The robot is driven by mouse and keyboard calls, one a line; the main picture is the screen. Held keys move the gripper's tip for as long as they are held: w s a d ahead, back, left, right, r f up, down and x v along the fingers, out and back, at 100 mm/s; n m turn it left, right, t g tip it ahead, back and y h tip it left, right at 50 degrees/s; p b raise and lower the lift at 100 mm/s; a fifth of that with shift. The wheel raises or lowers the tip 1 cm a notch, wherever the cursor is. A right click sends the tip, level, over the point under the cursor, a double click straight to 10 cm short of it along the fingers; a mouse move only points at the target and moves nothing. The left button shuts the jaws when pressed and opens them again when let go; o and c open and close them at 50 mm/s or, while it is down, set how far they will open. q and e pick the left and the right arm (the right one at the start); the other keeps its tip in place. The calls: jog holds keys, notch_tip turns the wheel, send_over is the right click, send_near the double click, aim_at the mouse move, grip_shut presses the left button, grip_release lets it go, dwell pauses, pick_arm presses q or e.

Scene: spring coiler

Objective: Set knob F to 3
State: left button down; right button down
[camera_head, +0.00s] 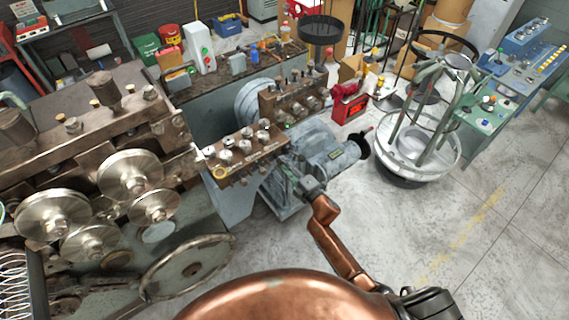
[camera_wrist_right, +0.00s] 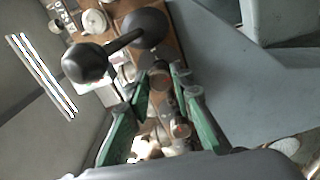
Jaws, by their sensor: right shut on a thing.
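A brown panel (camera_head: 238,163) with several pale knobs stands on the grey machine in the middle of the head view. The knob letters and scale numbers are too small to read, so I cannot tell by its marking which is knob F. My right gripper (camera_head: 291,176) is at the panel's right end, its arm reaching up from below. In the right wrist view, its green fingers (camera_wrist_right: 157,92) are shut on a small round knob (camera_wrist_right: 160,77) at the brown panel. The knob's pointer is mostly hidden. My left gripper does not show.
A dark ball-ended lever (camera_wrist_right: 112,45) stands close to the fingers in the wrist view. A second row of knobs (camera_head: 300,97) is behind the panel. A large geared machine (camera_head: 100,170) is at left, a round wire stand (camera_head: 420,140) at right.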

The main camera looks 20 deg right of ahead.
jog(key=m+p, duration=0.6)
jog(key=m, duration=1.2)
jog(key=shift+a+f+m, duration=0.1)
jog(key=shift+f+m, duration=0.05)
jog(key=shift+m, duration=0.25)
jog(key=shift+s, duration=0.1)
jog(key=c, duration=1.7)
grip_release()
